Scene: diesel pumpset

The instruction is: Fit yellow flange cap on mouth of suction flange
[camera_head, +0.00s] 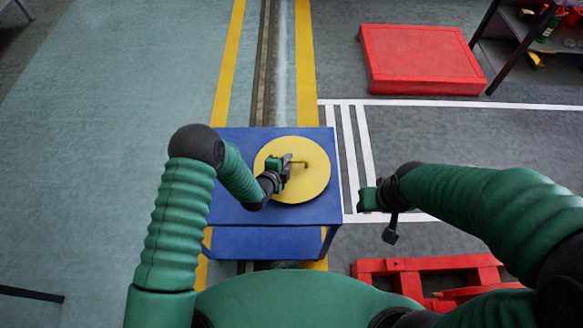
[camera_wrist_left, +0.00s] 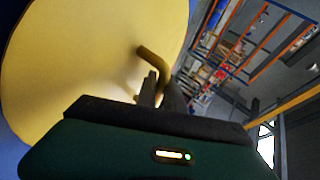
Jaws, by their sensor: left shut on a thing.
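The yellow flange cap (camera_head: 313,184) is a round disc over the blue table (camera_head: 327,208) in the head view. A thin bent handle (camera_head: 299,163) stands on its face. My left gripper (camera_head: 288,168) is shut on this handle. In the left wrist view the cap (camera_wrist_left: 70,60) fills the left side, and the handle (camera_wrist_left: 150,58) rises from it between the fingers (camera_wrist_left: 150,90). I cannot tell whether the cap rests on the table or is just above it. My right gripper (camera_head: 368,198) is to the right of the table, away from the cap. The suction flange is not in view.
A red platform (camera_head: 420,55) stands at the back right, beside a dark shelf (camera_head: 545,35). A red frame (camera_head: 430,268) lies at the front right. A floor channel (camera_head: 271,70) with yellow edges runs beyond the table. The floor on the left is mostly clear.

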